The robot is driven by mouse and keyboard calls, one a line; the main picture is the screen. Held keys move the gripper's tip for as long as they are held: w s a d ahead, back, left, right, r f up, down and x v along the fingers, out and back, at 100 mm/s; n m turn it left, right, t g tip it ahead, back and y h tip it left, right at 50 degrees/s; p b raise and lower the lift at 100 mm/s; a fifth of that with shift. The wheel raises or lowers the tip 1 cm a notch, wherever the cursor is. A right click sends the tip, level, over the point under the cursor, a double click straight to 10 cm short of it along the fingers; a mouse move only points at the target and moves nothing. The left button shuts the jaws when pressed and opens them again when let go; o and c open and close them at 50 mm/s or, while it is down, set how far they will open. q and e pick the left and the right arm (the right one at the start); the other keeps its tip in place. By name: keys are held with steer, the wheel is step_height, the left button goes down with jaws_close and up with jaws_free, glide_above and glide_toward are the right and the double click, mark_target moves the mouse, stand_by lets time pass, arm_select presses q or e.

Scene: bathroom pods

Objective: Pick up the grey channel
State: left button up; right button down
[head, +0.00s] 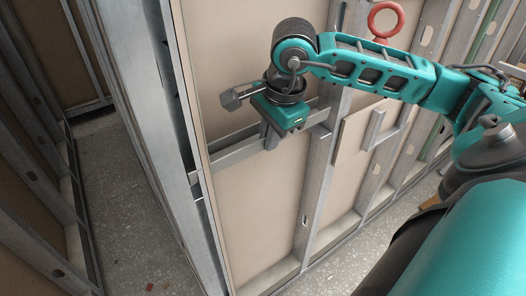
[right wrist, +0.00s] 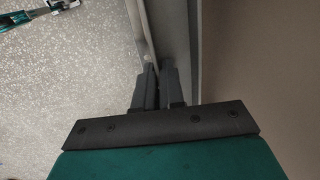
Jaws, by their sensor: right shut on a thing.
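The grey channel (head: 236,154) runs as a slanting metal bar across the beige wall panel in the head view, between the near corner and an upright stud. My right gripper (head: 271,138) comes down on it from above with its fingers shut on it, near the bar's middle. The fingers hide the part that they grip. In the right wrist view, my right gripper (right wrist: 157,72) has its two dark fingers close together, with a grey metal strip (right wrist: 178,35) beyond their tips. I cannot make out the whole channel there. My left gripper does not show.
Steel studs (head: 322,170) and beige panels (head: 258,215) form the framed wall. A second framed wall (head: 30,190) stands at the left. The speckled floor (head: 128,200) between them is mostly open, with a few small scraps. A short grey bracket (head: 374,128) sits right of the gripper.

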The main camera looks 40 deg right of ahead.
arm_select(q)
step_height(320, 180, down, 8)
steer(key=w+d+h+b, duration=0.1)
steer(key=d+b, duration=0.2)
steer(key=b, duration=1)
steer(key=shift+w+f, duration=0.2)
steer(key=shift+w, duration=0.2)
arm_select(e)
steer(key=s+a, duration=0.1)
steer(key=s, duration=1)
steer(key=shift+s, duration=0.2)
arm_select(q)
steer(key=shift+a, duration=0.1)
